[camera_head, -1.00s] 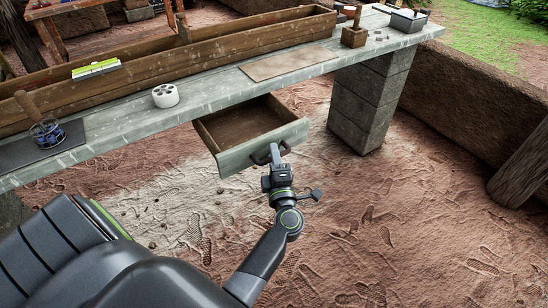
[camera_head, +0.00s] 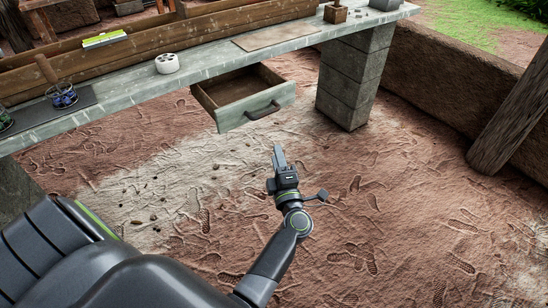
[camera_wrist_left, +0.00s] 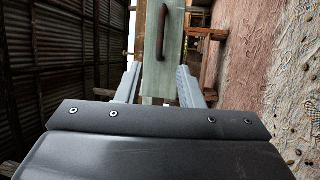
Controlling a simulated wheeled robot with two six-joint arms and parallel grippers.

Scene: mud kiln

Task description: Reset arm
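My left gripper (camera_head: 279,157) is in front of and below the open drawer (camera_head: 255,105) in the head view, apart from it and empty. In the left wrist view its two fingers (camera_wrist_left: 158,88) stand apart. The drawer is pulled out from under the worktable, and its inside looks empty. Its dark handle (camera_head: 263,110) is free of the gripper. The drawer front (camera_wrist_left: 168,70) and the handle (camera_wrist_left: 176,30) also show ahead of the fingers in the left wrist view. My right gripper is not in view.
The worktable (camera_head: 205,70) bears a long wooden trough (camera_head: 205,32), a white holed cylinder (camera_head: 167,63), a green-and-white box (camera_head: 104,39), and a jar of blue items (camera_head: 62,96). A block pillar (camera_head: 347,85) supports it.

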